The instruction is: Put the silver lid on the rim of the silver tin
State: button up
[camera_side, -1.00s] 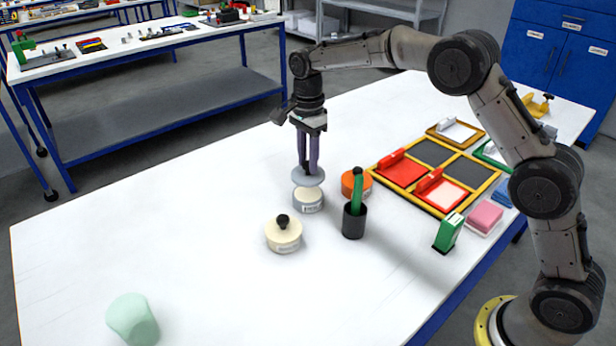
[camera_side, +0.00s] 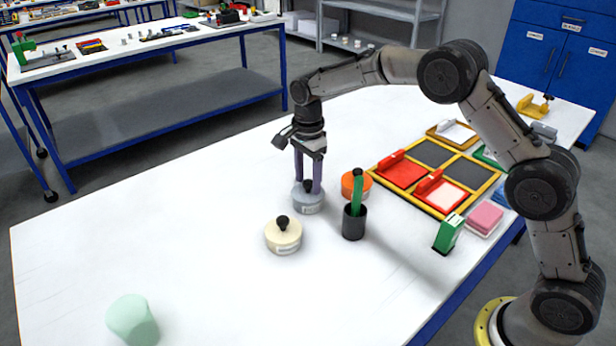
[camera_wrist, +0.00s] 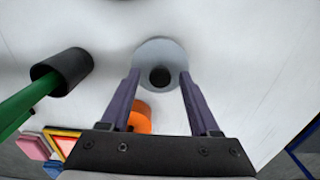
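The silver lid (camera_side: 298,193) sits on the rim of the silver tin (camera_side: 311,209), seemingly level and covering its top. In the wrist view the lid (camera_wrist: 150,53) is a round grey disc with a black knob (camera_wrist: 160,77); it hides the tin below. My gripper (camera_side: 308,186) is low over the lid. In the wrist view my gripper's fingers (camera_wrist: 158,75) are spread, one on each side of the knob, with gaps between them and it.
A cream lidded tin (camera_side: 284,238) stands in front. A black cup (camera_side: 354,223) with a green-handled item is close on the right, and an orange tin (camera_side: 348,186) is behind it. A divided yellow tray (camera_side: 432,207) lies further right. The table's left side is mostly clear.

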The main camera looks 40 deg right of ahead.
aim_at(308, 182)
notch_tip(308, 182, up, 12)
jog(key=shift+r, duration=0.25)
dwell(0.6)
jog(key=s+d+r+n+t, duration=0.15)
jog(key=s+r+n, duration=0.3)
jog(key=s, duration=0.45)
jog(key=s+d+r+n+t, duration=0.15)
jog(key=s+r+n, duration=0.3)
jog(key=s, duration=0.45)
jog(key=s+d+f+n+t, duration=0.1)
jog(key=s+f+n, duration=0.2)
jog(key=s, duration=0.6)
jog(key=s+d+f+n+t, duration=0.1)
jog(key=s+f+n, duration=0.3)
jog(key=s, duration=0.5)
jog(key=shift+s+n+t, duration=0.3)
jog(key=shift+n, duration=0.7)
